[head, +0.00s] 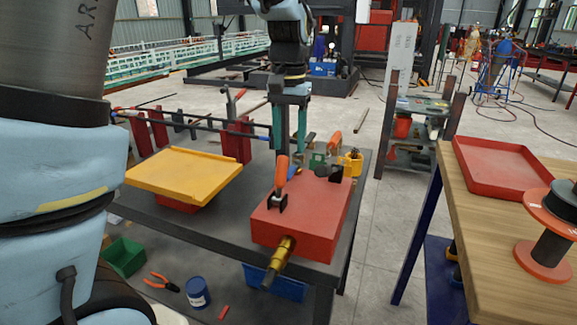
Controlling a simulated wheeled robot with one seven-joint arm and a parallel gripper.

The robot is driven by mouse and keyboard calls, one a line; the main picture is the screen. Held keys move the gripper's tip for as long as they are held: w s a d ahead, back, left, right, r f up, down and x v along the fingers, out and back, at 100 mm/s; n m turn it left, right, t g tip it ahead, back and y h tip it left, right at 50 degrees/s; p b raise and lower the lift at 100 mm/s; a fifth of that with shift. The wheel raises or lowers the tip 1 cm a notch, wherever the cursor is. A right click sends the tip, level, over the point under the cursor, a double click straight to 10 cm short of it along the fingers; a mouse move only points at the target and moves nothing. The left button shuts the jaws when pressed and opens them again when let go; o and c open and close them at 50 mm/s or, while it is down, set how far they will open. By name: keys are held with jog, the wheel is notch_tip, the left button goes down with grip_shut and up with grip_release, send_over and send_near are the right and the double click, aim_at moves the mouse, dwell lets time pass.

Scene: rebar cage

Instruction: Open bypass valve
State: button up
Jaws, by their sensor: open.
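A red box (303,218) stands on the dark table's right part. A valve with an orange lever (281,174) sits on its top, the lever upright and slightly tilted. A second orange lever (334,143) leans at the box's back edge. I cannot tell by a label which one is the bypass valve. A brass fitting (281,254) sticks out of the box's front. My gripper (290,149) points down with its two teal fingers apart and empty. It appears above and behind the near lever; contact is not visible, and the left finger's tip is partly behind the lever.
A yellow tray (184,172) stands left of the red box, with red uprights and a rod behind it. A yellow part (351,163) sits at the box's back right. A wooden bench with a red tray (502,169) and a spool (550,235) stands to the right.

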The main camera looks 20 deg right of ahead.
aim_at(289, 173)
jog(key=shift+f, duration=3.2)
grip_shut()
